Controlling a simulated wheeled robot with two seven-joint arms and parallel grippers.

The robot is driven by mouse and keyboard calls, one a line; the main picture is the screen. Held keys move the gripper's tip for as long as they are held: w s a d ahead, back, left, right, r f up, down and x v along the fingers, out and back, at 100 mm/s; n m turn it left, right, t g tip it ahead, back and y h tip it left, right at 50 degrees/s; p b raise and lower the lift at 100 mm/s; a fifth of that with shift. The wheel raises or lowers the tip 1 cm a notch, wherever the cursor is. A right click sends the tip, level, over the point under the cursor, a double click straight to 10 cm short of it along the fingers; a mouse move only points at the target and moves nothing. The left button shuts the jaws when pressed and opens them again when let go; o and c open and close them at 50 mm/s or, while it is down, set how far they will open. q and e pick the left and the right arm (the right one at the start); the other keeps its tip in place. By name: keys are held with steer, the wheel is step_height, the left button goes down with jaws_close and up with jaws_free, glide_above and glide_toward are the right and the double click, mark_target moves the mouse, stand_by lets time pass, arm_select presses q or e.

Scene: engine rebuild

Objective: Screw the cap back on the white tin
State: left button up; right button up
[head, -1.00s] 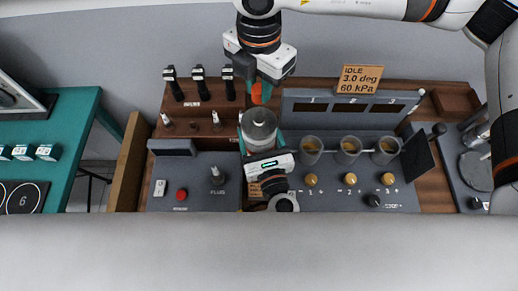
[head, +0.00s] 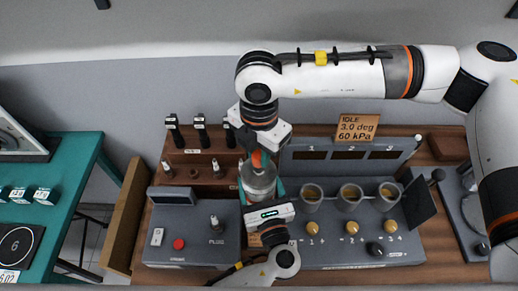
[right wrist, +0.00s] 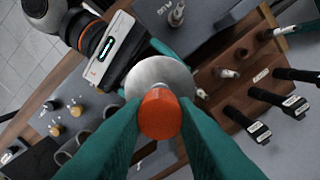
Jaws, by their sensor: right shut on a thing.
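The white tin (head: 259,184) looks pale grey and stands upright in front of the panel; its round metal top (right wrist: 160,72) shows in the right wrist view. My left gripper (head: 262,190) reaches it from the front, its teal fingers on either side of the tin, seemingly shut on it. My right gripper (head: 257,153) points down over the tin, shut on the orange cap (right wrist: 160,113). The cap also shows at the tin's top in the head view (head: 257,159). Whether it touches the neck I cannot tell.
Three grey cups (head: 350,197) stand right of the tin, with yellow knobs in front. A grey PLUG box (head: 190,250) with a red button (head: 179,244) is at the left. Black-handled tools (head: 201,130) stand behind it. A teal table (head: 85,175) is further left.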

steer(key=shift+f, duration=0.9)
steer(key=shift+f, duration=0.55)
arm_select(q)
steer(key=c, duration=0.5)
arm_select(e)
steer(key=m, duration=0.4)
steer(key=shift+m, duration=0.4)
steer(key=m, duration=0.3)
steer(key=shift+s+a, duration=0.25)
steer(key=shift+w+d+m, duration=0.2)
steer(key=shift+m, duration=0.8)
steer(key=o, duration=1)
